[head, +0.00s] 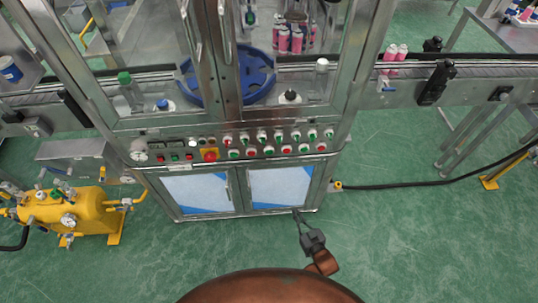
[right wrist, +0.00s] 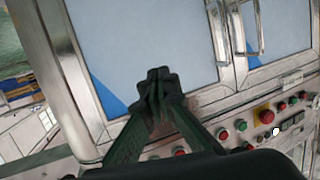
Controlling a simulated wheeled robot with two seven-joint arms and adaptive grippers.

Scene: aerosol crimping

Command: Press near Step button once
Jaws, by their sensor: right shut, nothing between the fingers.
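The control panel (head: 240,146) on the machine front carries rows of red, green and white buttons. Their labels are too small to read, so I cannot tell which is the Step button. A larger red button on a yellow plate (head: 209,155) sits left of the middle; it also shows in the right wrist view (right wrist: 263,116). My right gripper (head: 297,214) is shut and empty, in front of the cabinet's lower right edge, below the panel. In the right wrist view its closed fingertips (right wrist: 158,75) overlap a cabinet door pane, apart from the buttons. My left gripper is not in view.
Two cabinet doors (head: 197,191) with metal handles are below the panel. A yellow tank (head: 50,212) stands at the left. A conveyor (head: 400,93) with pink cans (head: 390,53) runs at the right. A black cable (head: 430,184) crosses the floor. The green floor in front is clear.

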